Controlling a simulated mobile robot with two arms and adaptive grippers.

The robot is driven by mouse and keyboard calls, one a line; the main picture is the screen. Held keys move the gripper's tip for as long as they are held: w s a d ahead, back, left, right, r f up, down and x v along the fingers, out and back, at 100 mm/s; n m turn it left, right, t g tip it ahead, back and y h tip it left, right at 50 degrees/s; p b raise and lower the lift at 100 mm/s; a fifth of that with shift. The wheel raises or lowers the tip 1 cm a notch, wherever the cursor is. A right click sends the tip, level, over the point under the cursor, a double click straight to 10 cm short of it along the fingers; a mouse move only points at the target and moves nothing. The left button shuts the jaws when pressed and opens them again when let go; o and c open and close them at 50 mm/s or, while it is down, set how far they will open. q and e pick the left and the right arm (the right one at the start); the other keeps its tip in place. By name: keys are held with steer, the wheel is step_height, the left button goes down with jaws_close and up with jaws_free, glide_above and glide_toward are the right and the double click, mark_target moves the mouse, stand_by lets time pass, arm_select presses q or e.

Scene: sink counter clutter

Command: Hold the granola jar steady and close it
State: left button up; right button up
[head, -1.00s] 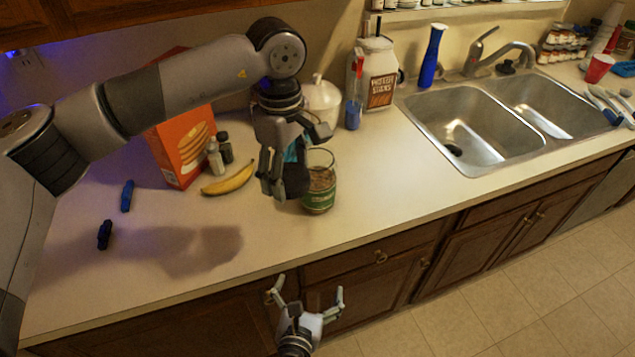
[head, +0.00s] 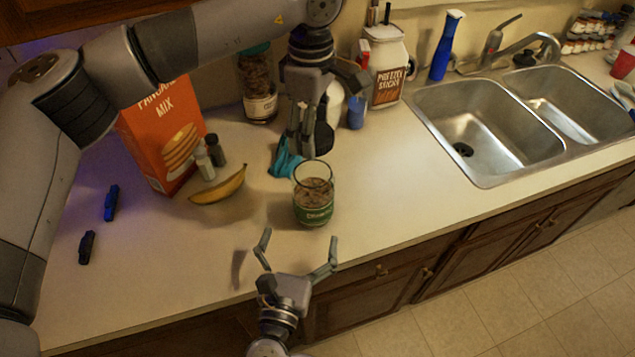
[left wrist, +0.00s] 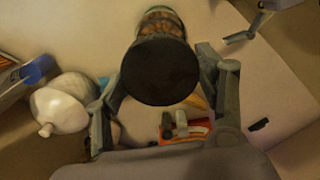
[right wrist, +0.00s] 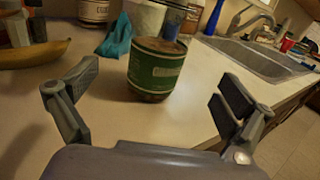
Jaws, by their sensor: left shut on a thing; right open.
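The granola jar (head: 313,205) is a clear glass with a green label, standing upright and open near the counter's front edge. It also shows in the right wrist view (right wrist: 157,72). My left gripper (head: 308,148) is shut on a round black lid (left wrist: 160,73), held above the counter behind the jar; the lid shows as a dark disc in the head view (head: 323,138). In the left wrist view, the jar (left wrist: 160,22) shows partly behind the lid. My right gripper (head: 298,252) is open and empty in front of the jar, its fingers apart from the glass.
A teal cloth (head: 285,159) lies just behind the jar. A banana (head: 218,187), small shakers (head: 210,155) and an orange pancake mix box (head: 165,140) stand to the left. A tall jar (head: 258,90) and a pretzel jar (head: 387,70) are behind. The sink (head: 490,130) is right.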

arm_select(q)
steer(key=shift+w+f, duration=0.1)
steer(key=shift+w, duration=0.2)
arm_select(e)
steer(key=shift+w, duration=0.25)
arm_select(q)
steer(key=shift+s+a+r, duration=0.1)
steer(key=shift+s+r, duration=0.2)
steer(key=shift+s, duration=0.35)
arm_select(e)
steer(key=shift+s+r, duration=0.25)
steer(key=shift+s, duration=0.15)
arm_select(q)
steer(key=shift+w+f, duration=0.15)
steer(key=shift+w, duration=0.15)
arm_select(e)
steer(key=x, duration=1.2)
steer(key=shift+w+f, duration=0.1)
steer(key=shift+f, duration=0.1)
steer(key=shift+a, duration=0.1)
steer(key=c, duration=1.8)
arm_select(q)
glide_above(313, 173)
steer(key=shift+f, duration=2.45)
